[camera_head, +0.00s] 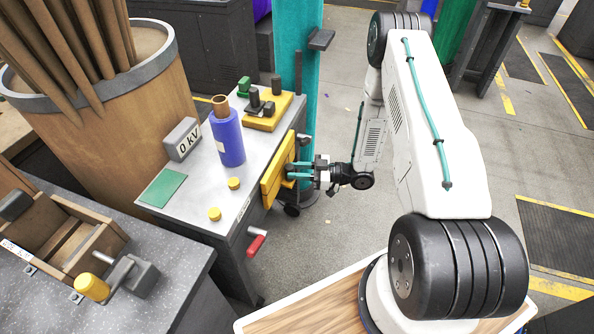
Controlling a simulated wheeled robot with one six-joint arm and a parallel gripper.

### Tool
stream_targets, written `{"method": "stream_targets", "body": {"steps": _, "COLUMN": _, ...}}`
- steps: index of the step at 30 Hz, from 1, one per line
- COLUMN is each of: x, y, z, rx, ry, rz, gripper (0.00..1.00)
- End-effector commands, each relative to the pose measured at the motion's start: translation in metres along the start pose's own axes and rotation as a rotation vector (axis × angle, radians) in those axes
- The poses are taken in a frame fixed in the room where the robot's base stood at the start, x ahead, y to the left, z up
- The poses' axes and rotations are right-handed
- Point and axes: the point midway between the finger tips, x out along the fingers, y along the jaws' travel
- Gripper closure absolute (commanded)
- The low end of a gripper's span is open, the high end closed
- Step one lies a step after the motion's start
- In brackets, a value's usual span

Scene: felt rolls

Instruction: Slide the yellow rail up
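The yellow rail (271,183) is a flat yellow piece on the right side of the grey metal cart, just below its top edge. My gripper (291,170) reaches it from the right, with its two teal fingers at the rail's far half. The fingers show a narrow gap between them. The fingertips overlap the rail in the picture, and I cannot tell whether they grip it or are only beside it.
On the cart top (205,200) stand a blue cylinder (228,140), a "0 kV" display (183,139), a green pad (162,188) and yellow knobs (215,214). A teal post (296,60) rises behind.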

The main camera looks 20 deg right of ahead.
Motion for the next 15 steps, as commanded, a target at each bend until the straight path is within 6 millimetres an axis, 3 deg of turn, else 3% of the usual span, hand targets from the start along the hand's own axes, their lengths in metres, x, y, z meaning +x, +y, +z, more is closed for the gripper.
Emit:
{"method": "stream_targets", "body": {"steps": 10, "x": 0.0, "y": 0.001, "z": -0.049, "rx": -0.003, "ry": 0.001, "rz": 0.0, "gripper": 1.0}}
{"method": "stream_targets", "body": {"steps": 15, "x": 0.0, "y": 0.001, "z": -0.058, "rx": -0.002, "ry": 0.002, "rz": 0.0, "gripper": 1.0}}
